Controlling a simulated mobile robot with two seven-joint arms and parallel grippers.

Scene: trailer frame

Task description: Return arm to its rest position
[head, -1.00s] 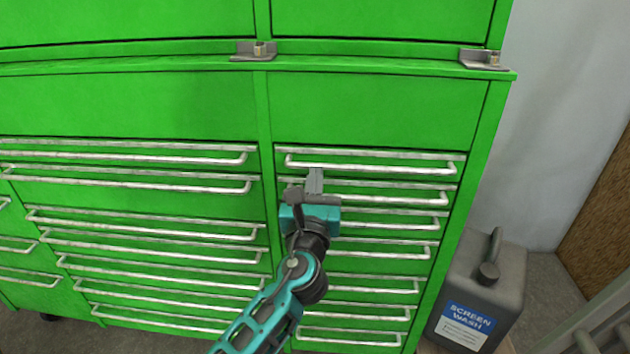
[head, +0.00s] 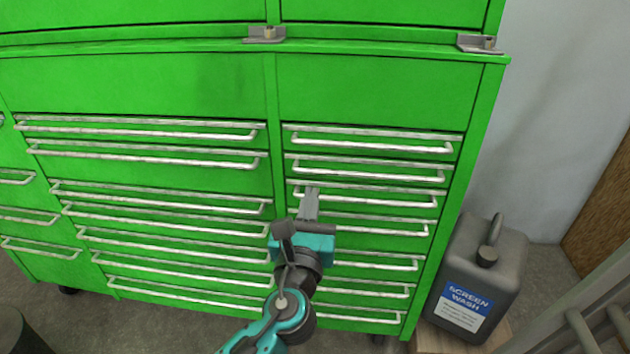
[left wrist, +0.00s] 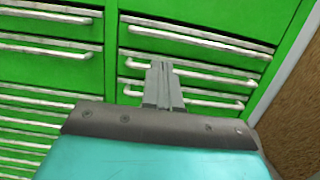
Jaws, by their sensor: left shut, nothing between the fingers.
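My left gripper (head: 310,203) is teal and grey, in front of the right-hand drawer column of the green tool cabinet (head: 376,90). Its fingers are together with nothing between them. In the head view its fingertips overlap the third handle (head: 380,201) from the top; I cannot tell the gap to it. In the left wrist view the closed fingers (left wrist: 163,80) point toward the drawer fronts. All drawers in view look shut. My right gripper is not in view.
A grey screen wash canister (head: 478,280) stands on the right beside the cabinet. A grey frame (head: 580,310) shows at the lower right. A brown panel (head: 600,215) leans at the right wall. A dark round object (head: 15,330) is at the lower left.

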